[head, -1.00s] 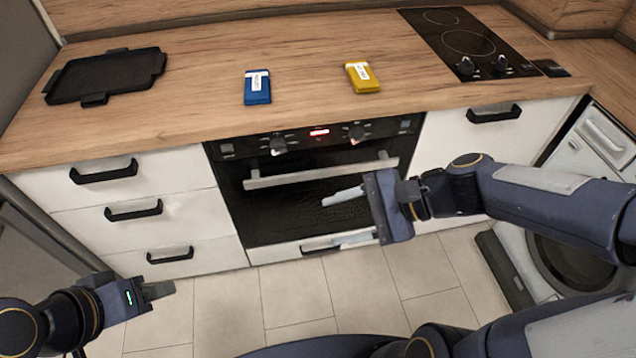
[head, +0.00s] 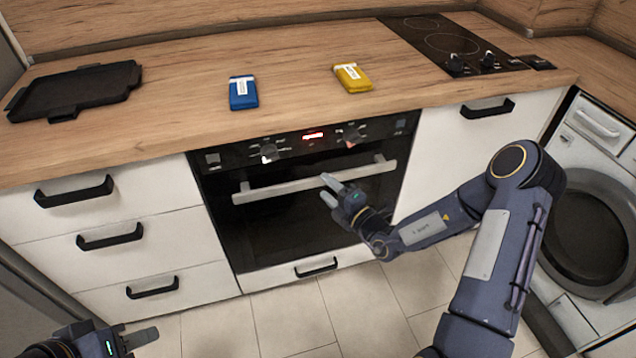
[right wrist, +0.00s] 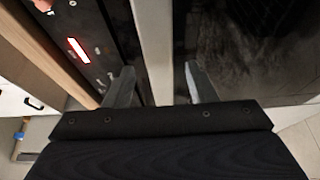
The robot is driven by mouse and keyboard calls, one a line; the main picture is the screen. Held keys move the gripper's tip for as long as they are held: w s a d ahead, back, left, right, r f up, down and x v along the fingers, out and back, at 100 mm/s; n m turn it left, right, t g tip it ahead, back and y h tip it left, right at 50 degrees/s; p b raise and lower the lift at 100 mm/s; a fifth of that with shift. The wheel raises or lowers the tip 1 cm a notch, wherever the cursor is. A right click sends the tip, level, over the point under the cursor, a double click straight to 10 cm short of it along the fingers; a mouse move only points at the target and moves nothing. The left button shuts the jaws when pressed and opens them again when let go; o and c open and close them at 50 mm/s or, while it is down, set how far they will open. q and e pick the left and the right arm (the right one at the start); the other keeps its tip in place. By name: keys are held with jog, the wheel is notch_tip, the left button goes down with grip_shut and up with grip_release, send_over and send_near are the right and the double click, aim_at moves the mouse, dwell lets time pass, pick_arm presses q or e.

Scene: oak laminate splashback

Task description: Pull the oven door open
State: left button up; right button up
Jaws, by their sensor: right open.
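The oven (head: 300,215) has a black glass door with a straight silver handle bar (head: 270,189) across its top. The door is shut. My right gripper (head: 327,188) is at the middle of the handle, with its fingers open. In the right wrist view the handle bar (right wrist: 155,45) runs between the two open fingers (right wrist: 160,88), one on each side, with gaps visible. My left gripper (head: 142,338) hangs at the lower left corner, far from the oven. Whether its fingers are apart is unclear.
Above the oven are knobs and a red display (head: 312,136). The counter (head: 190,100) holds a black tray (head: 75,88), a blue pack (head: 243,93), a yellow pack (head: 352,78) and a hob (head: 450,45). White drawers (head: 110,215) flank the left. The floor (head: 290,310) before the oven is clear.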

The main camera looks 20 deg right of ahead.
aim_at(320, 183)
jog(key=shift+x, duration=2.1)
grip_shut()
